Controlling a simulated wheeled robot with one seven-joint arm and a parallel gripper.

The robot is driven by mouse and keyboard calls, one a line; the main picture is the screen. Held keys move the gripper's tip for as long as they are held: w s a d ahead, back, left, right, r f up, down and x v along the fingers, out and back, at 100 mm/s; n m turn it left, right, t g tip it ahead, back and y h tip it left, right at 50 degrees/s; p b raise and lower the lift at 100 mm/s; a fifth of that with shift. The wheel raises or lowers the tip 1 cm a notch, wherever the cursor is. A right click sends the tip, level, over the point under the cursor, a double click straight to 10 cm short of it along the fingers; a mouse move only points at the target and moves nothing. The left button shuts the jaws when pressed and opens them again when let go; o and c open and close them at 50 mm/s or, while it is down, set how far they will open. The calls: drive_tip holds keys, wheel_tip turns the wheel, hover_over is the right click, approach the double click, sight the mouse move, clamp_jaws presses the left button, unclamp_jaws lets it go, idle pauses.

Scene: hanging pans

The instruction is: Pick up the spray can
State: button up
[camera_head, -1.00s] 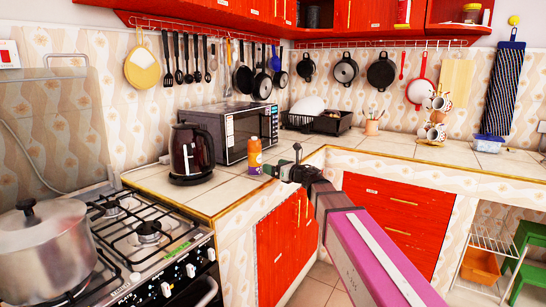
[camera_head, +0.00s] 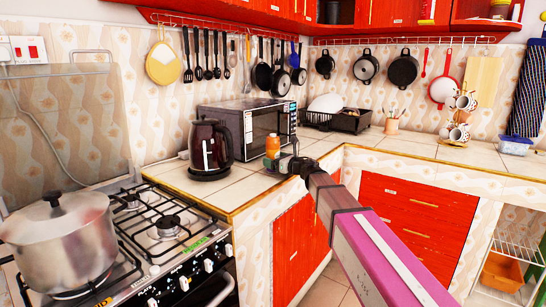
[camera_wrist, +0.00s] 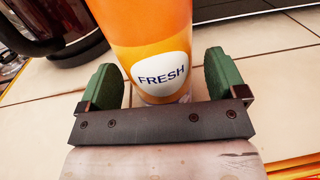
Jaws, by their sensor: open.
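The spray can (camera_head: 272,146) is orange and stands upright on the tiled counter in front of the microwave. In the wrist view the can (camera_wrist: 150,35) fills the top middle and shows a white "FRESH" label. My gripper (camera_wrist: 165,80) is open, with one green finger on each side of the can's lower part. Gaps show between the fingers and the can. In the head view my gripper (camera_head: 285,163) is at the can and hides its lower part.
A dark kettle (camera_head: 208,147) stands left of the can, and the microwave (camera_head: 255,122) stands behind it. A stove (camera_head: 165,240) with a steel pot (camera_head: 62,245) is at the left. The tiled counter (camera_head: 400,148) is mostly clear to the right.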

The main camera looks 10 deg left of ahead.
drive_tip(key=shift+x, duration=0.8)
drive_tip(key=c, duration=1.2)
drive_tip(key=shift+o, duration=0.2)
drive_tip(key=shift+r, duration=0.15)
